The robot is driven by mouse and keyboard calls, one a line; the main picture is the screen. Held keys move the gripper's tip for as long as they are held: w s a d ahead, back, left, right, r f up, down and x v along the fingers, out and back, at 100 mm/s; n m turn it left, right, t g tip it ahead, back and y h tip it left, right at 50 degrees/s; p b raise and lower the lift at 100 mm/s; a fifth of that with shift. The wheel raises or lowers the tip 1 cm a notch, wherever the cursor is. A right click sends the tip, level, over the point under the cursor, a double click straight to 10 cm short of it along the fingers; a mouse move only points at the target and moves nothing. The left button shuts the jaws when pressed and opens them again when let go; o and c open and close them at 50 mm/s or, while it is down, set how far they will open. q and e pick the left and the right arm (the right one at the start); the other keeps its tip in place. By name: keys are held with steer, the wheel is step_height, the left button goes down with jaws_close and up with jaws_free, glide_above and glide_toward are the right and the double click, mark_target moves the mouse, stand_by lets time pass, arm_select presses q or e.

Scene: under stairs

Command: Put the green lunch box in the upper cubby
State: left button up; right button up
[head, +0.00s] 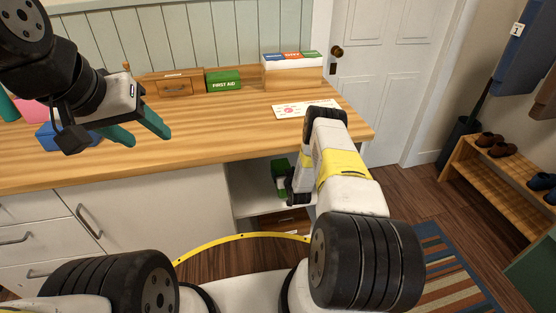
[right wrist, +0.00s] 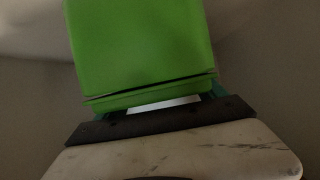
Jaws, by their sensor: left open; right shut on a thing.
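The green lunch box (right wrist: 140,45) fills the upper middle of the right wrist view, with its lid seam near the bottom. In the head view it (head: 280,172) is partly hidden behind my right arm, inside the upper cubby (head: 250,190) under the counter. My right gripper (head: 292,183) is shut on the lunch box; in the right wrist view only small teal finger parts show beside it. I cannot tell whether the box touches the cubby floor. My left gripper (head: 137,132) is open and empty above the left part of the counter.
A lower cubby with a wooden drawer or box (head: 285,221) is below. On the wooden counter (head: 220,125) are a green first aid box (head: 223,81), a wooden box (head: 172,86), a card (head: 305,109) and a blue thing (head: 62,137). A shoe rack (head: 500,170) stands right.

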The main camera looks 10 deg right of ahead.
steer(key=shift+w+d, duration=0.3)
steer(key=shift+d, duration=0.2)
steer(key=shift+w+d+f, duration=0.15)
steer(key=shift+d+f, duration=0.05)
steer(key=shift+d, duration=0.1)
steer(key=shift+f, duration=1.55)
steer(key=o, duration=1.8)
steer(key=shift+f, duration=0.2)
steer(key=shift+c, duration=0.2)
steer(key=shift+r, duration=0.15)
steer(key=v, duration=1.2)
